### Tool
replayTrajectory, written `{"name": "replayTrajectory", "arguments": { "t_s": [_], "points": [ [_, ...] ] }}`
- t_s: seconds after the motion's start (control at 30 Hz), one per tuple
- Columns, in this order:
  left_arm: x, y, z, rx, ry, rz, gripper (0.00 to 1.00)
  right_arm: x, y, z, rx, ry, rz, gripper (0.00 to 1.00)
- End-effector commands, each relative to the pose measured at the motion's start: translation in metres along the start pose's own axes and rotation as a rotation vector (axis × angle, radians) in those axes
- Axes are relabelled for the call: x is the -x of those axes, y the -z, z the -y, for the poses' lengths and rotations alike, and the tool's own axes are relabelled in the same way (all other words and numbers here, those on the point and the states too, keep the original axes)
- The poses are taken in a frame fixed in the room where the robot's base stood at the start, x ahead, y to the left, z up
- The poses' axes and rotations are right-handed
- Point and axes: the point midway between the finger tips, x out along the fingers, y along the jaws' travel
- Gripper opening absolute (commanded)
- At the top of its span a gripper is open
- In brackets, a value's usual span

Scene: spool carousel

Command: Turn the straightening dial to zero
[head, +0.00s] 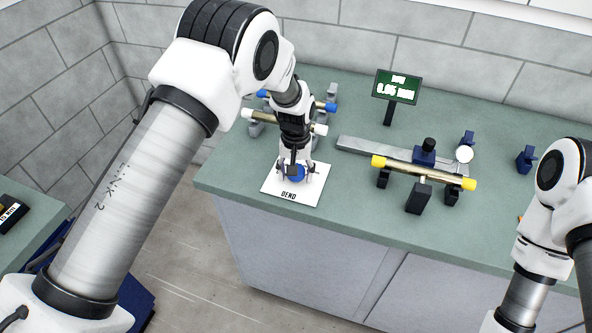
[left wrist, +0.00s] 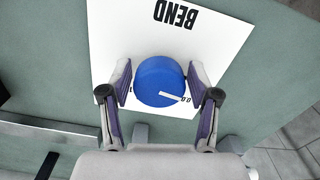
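The blue straightening dial (left wrist: 158,76) sits on a white plate marked BEND (left wrist: 220,32). A pale pointer mark on the dial points to the right in the left wrist view, towards small figures partly hidden by a finger. My left gripper (left wrist: 160,85) is down at the dial with one finger on each side. Narrow gaps show between the fingertips and the dial, so it is open around it. In the head view the dial (head: 296,173) is mostly hidden by my left gripper (head: 297,172). My right gripper is out of view; only its arm shows at lower right.
A shaft with yellow ends (head: 424,172) lies on dark supports to the right. Shafts with blue and white ends (head: 320,129) lie behind my left gripper. The front bench edge is near the plate.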

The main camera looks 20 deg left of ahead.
Motion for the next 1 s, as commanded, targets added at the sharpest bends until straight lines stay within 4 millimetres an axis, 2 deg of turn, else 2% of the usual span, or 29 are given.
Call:
{"name": "replayTrajectory", "arguments": {
  "t_s": [0.37, 0.47, 0.8, 0.9, 1.0],
  "points": [
    [0.007, 0.003, -0.001, -0.001, -0.002, -0.009, 0.74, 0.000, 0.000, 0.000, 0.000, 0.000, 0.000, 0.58],
    [0.021, 0.003, -0.001, -0.001, -0.002, -0.010, 0.74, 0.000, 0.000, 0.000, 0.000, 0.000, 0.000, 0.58],
    [0.102, 0.003, -0.001, -0.001, -0.002, -0.009, 0.74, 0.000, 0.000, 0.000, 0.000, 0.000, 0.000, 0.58],
    [0.116, 0.002, -0.001, -0.001, -0.001, -0.007, 0.74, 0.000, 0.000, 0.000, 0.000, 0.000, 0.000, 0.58],
    [0.121, 0.002, -0.001, -0.001, -0.001, -0.004, 0.74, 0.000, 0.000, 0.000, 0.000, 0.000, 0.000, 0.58]
  ]
}}
